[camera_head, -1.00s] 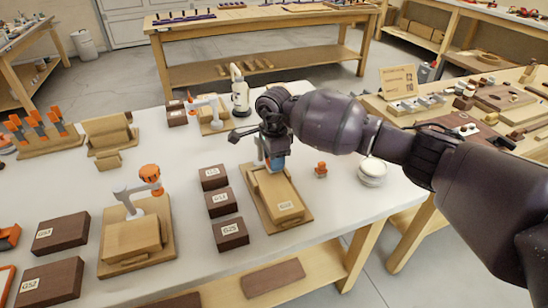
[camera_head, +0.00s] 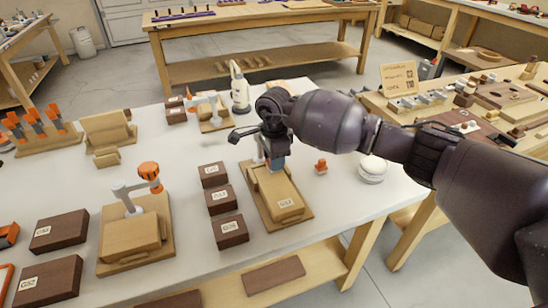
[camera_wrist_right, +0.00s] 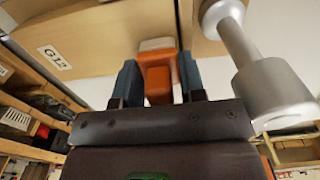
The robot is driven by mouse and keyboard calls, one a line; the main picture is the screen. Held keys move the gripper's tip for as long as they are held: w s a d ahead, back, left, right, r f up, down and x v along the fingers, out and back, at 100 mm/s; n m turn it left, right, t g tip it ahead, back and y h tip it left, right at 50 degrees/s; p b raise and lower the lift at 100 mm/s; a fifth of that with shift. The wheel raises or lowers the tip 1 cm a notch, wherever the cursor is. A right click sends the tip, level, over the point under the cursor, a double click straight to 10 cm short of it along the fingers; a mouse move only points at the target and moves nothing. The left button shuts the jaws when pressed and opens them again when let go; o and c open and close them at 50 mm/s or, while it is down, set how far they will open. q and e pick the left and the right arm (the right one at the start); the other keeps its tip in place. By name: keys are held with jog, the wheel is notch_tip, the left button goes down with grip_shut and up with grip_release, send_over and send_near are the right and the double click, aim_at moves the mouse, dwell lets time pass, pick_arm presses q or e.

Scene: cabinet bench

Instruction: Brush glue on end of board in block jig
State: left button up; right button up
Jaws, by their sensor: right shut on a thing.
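My right gripper (camera_head: 276,162) is at the back end of the middle block jig (camera_head: 257,204), low over a pale board (camera_head: 278,186) lying in it. The jig has a light wood base. In the right wrist view the gripper (camera_wrist_right: 160,85) is shut on an orange-handled brush (camera_wrist_right: 158,78) with a pale tip. The tip is close to the edge of the board (camera_wrist_right: 100,35), labelled G12; I cannot tell whether they touch. A grey clamp post (camera_wrist_right: 235,40) stands beside the gripper. In the head view the brush is hidden. My left gripper is not in view.
Dark labelled blocks (camera_head: 219,200) stand left of the jig. Another jig with an orange-knobbed clamp (camera_head: 149,172) is further left. A white bottle (camera_head: 239,88) is behind. A small orange piece (camera_head: 320,166) and a white round pot (camera_head: 372,169) are to the right.

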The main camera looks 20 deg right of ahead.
jog(key=shift+a, duration=0.15)
jog(key=shift+a+r, duration=0.1)
jog(key=shift+a, duration=0.65)
jog(key=shift+a, duration=0.15)
jog(key=shift+a, duration=0.7)
jog(key=shift+d, duration=0.2)
jog(key=shift+d, duration=1.6)
jog(key=shift+a, duration=0.1)
